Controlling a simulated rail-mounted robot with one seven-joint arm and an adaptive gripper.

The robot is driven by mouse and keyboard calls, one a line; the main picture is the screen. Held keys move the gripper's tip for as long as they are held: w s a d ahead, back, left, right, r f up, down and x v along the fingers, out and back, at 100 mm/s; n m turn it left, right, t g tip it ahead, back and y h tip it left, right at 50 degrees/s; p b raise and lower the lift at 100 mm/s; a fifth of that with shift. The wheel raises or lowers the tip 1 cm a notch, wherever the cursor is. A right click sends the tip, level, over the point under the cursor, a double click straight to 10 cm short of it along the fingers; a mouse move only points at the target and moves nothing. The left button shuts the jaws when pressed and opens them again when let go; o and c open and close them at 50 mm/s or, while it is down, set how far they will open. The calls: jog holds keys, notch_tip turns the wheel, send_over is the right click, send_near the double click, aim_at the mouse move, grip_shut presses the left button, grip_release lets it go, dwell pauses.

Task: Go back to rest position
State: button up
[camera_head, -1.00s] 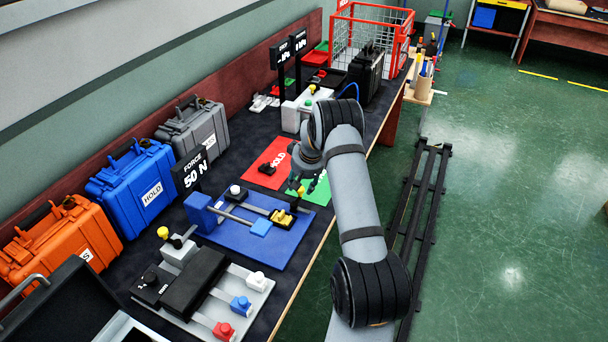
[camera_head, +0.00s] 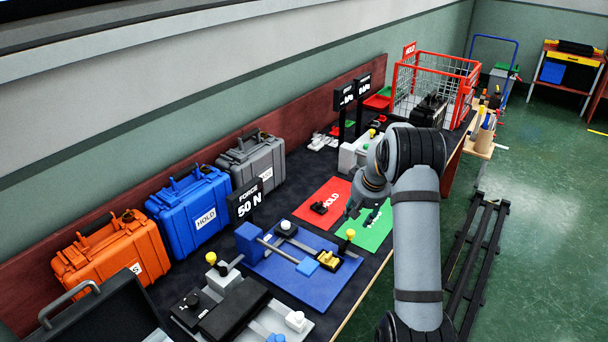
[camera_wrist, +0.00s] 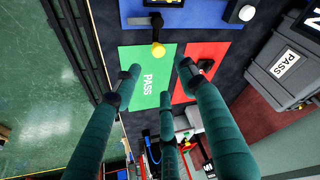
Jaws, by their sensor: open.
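My gripper (camera_head: 362,211) hangs over the green mat (camera_head: 368,238) beside the red mat (camera_head: 312,212). In the wrist view its three teal fingers are spread, with nothing between them, and the gripper (camera_wrist: 160,85) is open. The green mat, marked PASS, shows below the fingers in that view (camera_wrist: 150,100). A small black part (camera_head: 319,208) lies on the red HOLD mat; it also shows in the wrist view (camera_wrist: 205,66), close beside a fingertip. My arm bends over the bench's front edge and hides part of the green mat.
A blue fixture plate (camera_head: 290,278) with a yellow-knobbed post (camera_head: 350,234) stands near the green mat. A FORCE 50 N sign (camera_head: 247,203), orange (camera_head: 108,258), blue (camera_head: 193,213) and grey (camera_head: 253,163) cases line the back. A red wire basket (camera_head: 436,92) stands farther along.

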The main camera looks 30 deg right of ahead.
aim_at(351, 232)
jog(key=x, duration=1.2)
jog(key=shift+f, duration=0.15)
jog(key=shift+s+p, duration=0.1)
jog(key=shift+p, duration=0.4)
jog(key=shift+s, duration=0.1)
jog(key=shift+m, duration=0.3)
jog(key=shift+f+b, duration=0.1)
jog(key=shift+b, duration=0.25)
